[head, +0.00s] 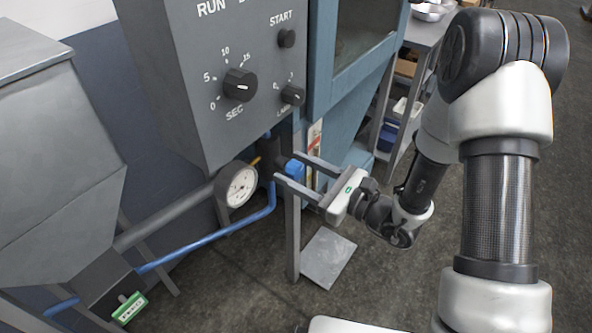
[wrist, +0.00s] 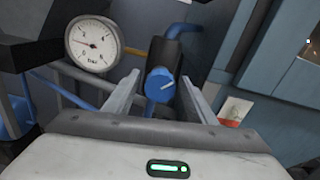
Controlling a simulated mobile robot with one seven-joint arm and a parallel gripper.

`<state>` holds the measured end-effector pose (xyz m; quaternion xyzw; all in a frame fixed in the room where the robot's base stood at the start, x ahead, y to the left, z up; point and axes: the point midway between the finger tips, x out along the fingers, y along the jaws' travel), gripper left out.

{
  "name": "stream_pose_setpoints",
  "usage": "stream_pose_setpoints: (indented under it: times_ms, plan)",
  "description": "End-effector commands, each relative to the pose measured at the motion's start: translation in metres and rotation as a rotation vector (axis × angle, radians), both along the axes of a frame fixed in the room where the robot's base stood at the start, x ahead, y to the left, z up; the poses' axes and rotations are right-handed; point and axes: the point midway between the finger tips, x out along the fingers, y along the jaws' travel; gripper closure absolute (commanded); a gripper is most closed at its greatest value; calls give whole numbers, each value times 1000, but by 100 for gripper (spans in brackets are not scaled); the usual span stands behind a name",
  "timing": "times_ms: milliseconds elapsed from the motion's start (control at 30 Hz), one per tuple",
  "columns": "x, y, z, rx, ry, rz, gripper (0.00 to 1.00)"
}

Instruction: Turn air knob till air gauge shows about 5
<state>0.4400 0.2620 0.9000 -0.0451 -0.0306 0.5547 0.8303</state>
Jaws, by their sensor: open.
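The air knob (wrist: 161,85) is a round blue knob with a pale line across its face, on a dark fitting. It also shows in the head view (head: 293,168), partly behind a finger. My gripper (head: 288,166) is open, its fingers at either side of the knob. In the wrist view my gripper (wrist: 160,78) has the knob between its fingers, with space visible on both sides; contact is not visible. The round white air gauge (wrist: 95,43) is left of the knob, its needle pointing left toward the low numbers. It also shows in the head view (head: 240,187).
A grey control box (head: 230,80) with black knobs hangs just above the gripper. A blue pipe (head: 215,235) and a grey hopper (head: 55,140) are at left. A blue cabinet (head: 345,80) stands behind, and a shelf (head: 425,32) at right.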

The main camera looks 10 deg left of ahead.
Motion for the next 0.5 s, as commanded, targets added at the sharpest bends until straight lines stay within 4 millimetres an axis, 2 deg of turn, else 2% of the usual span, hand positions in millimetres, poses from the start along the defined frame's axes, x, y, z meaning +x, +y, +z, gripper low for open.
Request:
stream_pose_setpoints:
  times_ms: [267,500]
  plan:
    - [1,2,0,0,0,0,49]
    - [1,1,0,0,0,0,88]
